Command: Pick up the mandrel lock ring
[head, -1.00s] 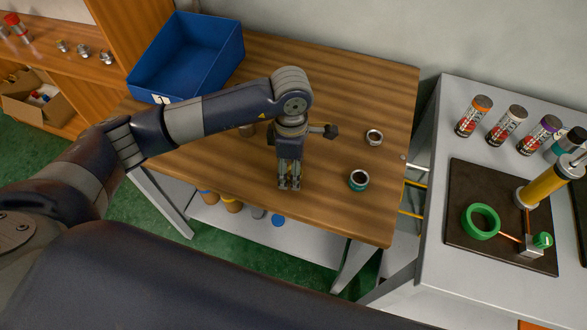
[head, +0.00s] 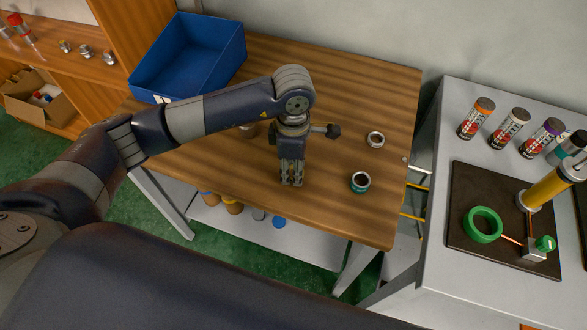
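Two small ring-shaped parts stand on the wooden table (head: 330,215) in the head view. One is a silver ring with a dark opening (head: 375,139) towards the right edge. The other is a teal-sided ring with a metal rim (head: 360,182), nearer the front. I cannot tell which one is the mandrel lock ring. A third small part (head: 247,130) is mostly hidden behind my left arm. My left gripper (head: 291,184) points down over the table's front middle, left of the teal ring and apart from it. Its fingertips are close together, and no object shows between them. My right gripper is out of view.
A blue bin (head: 190,65) stands at the table's back left. The grey bench (head: 430,265) at right carries several labelled cans (head: 508,128), a dark mat (head: 465,180), a green ring (head: 483,225) and a yellow cylinder (head: 555,187).

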